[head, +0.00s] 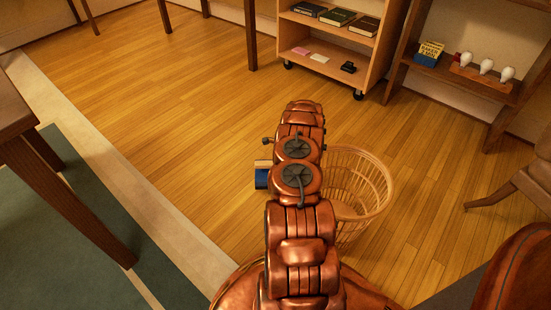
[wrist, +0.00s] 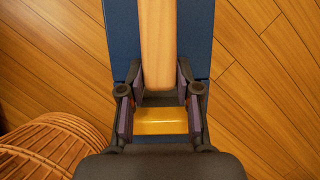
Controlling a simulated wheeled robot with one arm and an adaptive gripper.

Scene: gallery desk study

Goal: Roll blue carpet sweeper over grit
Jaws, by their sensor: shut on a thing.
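The blue carpet sweeper (wrist: 200,40) lies under my gripper (wrist: 160,95) in the wrist view, with a pale wooden handle (wrist: 158,40) along its middle. My gripper's two fingers are shut on the handle, one on each side. A yellow patch (wrist: 160,121) shows between the fingers below the handle end. In the head view only a small blue part of the sweeper (head: 261,179) shows at the left of my copper arm, which hides the rest and my gripper. I cannot make out any grit in either view.
A wicker basket (head: 372,190) stands on the wooden floor right beside my arm, and it also shows in the wrist view (wrist: 45,145). A wheeled shelf (head: 335,45) stands at the back. A table leg (head: 75,205) and green rug (head: 50,255) are left. Floor between is clear.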

